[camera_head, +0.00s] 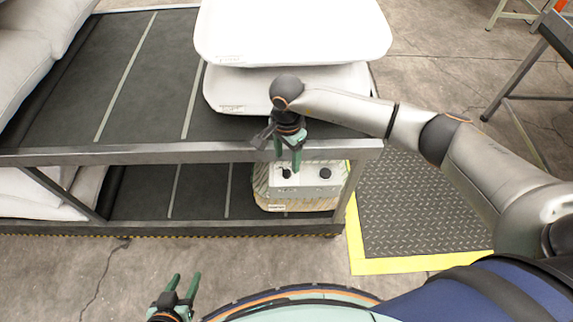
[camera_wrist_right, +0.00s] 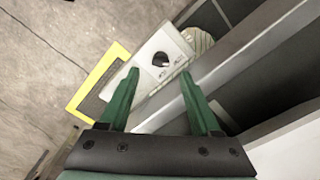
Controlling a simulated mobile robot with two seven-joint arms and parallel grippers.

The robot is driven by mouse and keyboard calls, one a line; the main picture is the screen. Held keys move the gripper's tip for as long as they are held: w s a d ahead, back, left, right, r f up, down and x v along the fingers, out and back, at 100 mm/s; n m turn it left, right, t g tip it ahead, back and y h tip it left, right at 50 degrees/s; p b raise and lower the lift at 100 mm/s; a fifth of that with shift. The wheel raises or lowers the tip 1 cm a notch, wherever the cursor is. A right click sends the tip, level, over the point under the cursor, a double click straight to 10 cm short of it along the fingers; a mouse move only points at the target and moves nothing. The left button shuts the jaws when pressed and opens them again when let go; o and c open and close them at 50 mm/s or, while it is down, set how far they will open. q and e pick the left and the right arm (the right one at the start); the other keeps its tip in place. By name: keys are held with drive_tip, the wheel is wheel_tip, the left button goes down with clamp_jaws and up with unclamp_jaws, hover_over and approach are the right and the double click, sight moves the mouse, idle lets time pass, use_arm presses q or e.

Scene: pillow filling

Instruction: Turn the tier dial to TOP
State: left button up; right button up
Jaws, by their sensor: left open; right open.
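A pale control box (camera_head: 305,178) with two black dials sits at the front of the rack's lower level. The left dial (camera_head: 286,174) is just below my right gripper (camera_head: 288,160); the right dial (camera_head: 325,173) is apart from it. Which is the tier dial, and their labels, I cannot read. In the right wrist view, a black dial (camera_wrist_right: 160,59) shows just beyond and between the open fingertips (camera_wrist_right: 159,74), with no visible contact. My right gripper is open and empty. My left gripper (camera_head: 183,284) is open and empty, low at the front.
The rack's front rail (camera_head: 190,152) passes right behind the right gripper, above the box. White pillows (camera_head: 290,30) are stacked on the upper deck, with more at the left. A yellow-edged mat (camera_head: 420,205) lies on the floor at right.

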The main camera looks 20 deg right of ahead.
sight(287, 170)
wheel_tip(287, 170, down, 5)
drive_tip(key=shift+r, duration=0.1)
idle(0.3)
clamp_jaws()
idle(0.4)
